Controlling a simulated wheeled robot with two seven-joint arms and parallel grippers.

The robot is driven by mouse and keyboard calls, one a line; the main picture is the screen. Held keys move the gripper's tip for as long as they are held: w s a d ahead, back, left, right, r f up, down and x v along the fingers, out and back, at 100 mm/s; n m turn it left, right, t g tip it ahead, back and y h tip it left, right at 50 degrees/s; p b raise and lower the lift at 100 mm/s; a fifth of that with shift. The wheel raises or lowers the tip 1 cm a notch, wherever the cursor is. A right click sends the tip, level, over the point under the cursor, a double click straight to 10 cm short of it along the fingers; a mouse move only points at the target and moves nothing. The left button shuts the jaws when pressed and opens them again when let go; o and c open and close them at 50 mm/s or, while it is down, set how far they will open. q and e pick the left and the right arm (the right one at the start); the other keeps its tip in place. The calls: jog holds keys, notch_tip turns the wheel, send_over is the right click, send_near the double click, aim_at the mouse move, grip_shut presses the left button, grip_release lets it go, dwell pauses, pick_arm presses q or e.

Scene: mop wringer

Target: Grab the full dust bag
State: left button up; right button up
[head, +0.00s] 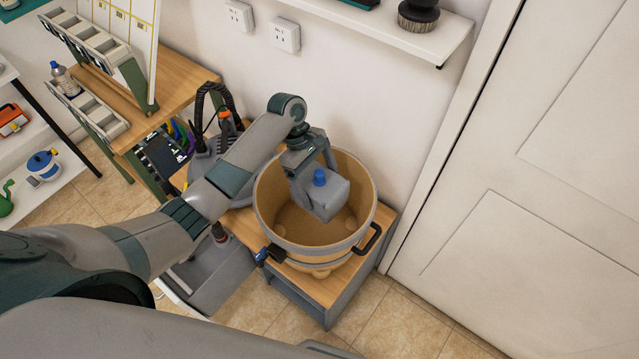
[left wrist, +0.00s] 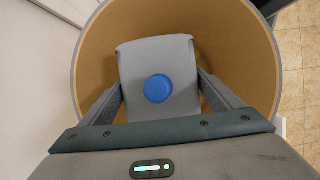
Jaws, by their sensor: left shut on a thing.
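The dust bag appears to be the grey, boxy thing with a round blue cap (head: 331,201). It also shows in the left wrist view (left wrist: 180,63), cap facing the camera. My left gripper (head: 316,176) is shut on it, with one finger along each side. The bag is over or within the open mouth of a tan round tub (head: 264,205); I cannot tell how deep. The tub's wall surrounds the bag in the left wrist view. The far ends of the fingers are partly hidden by the bag. My right gripper is not in view.
The tub has a dark side handle (head: 370,240) and stands on a small wooden-topped cabinet (head: 325,285). A grey bin (head: 215,275) is left of it. A wooden desk (head: 150,100) stands further left. A white door (head: 520,180) is at right.

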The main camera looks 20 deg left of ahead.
aim_at(321, 173)
pick_arm(q)
jog(key=shift+r+p, duration=2.95)
jog(key=shift+r, duration=0.35)
jog(key=shift+w+r+b, duration=0.1)
jog(key=shift+r+b, duration=0.2)
jog(key=shift+r, duration=1.7)
